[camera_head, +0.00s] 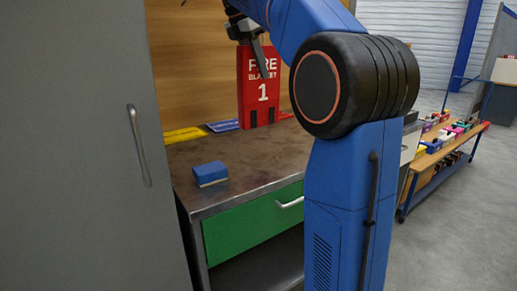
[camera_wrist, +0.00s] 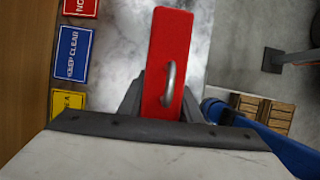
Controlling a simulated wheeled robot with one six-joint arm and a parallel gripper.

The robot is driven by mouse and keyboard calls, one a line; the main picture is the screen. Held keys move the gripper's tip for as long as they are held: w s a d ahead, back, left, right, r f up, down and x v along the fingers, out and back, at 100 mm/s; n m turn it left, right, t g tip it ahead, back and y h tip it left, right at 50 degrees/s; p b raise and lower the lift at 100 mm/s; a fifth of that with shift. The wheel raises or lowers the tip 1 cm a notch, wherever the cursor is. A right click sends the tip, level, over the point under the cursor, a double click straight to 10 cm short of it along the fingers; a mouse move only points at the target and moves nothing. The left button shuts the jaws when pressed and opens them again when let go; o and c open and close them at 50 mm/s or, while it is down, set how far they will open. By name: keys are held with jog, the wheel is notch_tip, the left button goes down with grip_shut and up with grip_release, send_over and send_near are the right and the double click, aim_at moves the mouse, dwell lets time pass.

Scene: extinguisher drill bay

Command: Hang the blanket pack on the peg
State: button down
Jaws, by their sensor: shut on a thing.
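The blanket pack (camera_head: 258,88) is a red upright block marked "FIRE BLANKET 1", with two black tabs at its lower edge, at the back of the workbench. I cannot tell whether its bottom touches the bench top. My gripper (camera_head: 257,58) comes down from above and is shut on the pack. In the wrist view the pack (camera_wrist: 171,40) shows its narrow red top between my fingers (camera_wrist: 162,108), with a grey metal loop (camera_wrist: 170,84) on it. I cannot make out the peg in either view.
The workbench (camera_head: 245,170) has a green drawer and carries a blue sponge-like block (camera_head: 210,174). Yellow (camera_head: 185,135) and blue (camera_head: 223,126) signs lie near the wooden back panel (camera_head: 190,70). A grey cabinet (camera_head: 80,150) stands left. A loaded trolley (camera_head: 440,145) stands right.

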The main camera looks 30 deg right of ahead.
aim_at(239, 48)
jog(key=shift+f, duration=4.9)
jog(key=c, duration=1.3)
grip_release()
jog(key=v, duration=1.1)
jog(key=s+v, duration=0.1)
jog(key=v, duration=0.5)
jog(key=shift+a, duration=0.15)
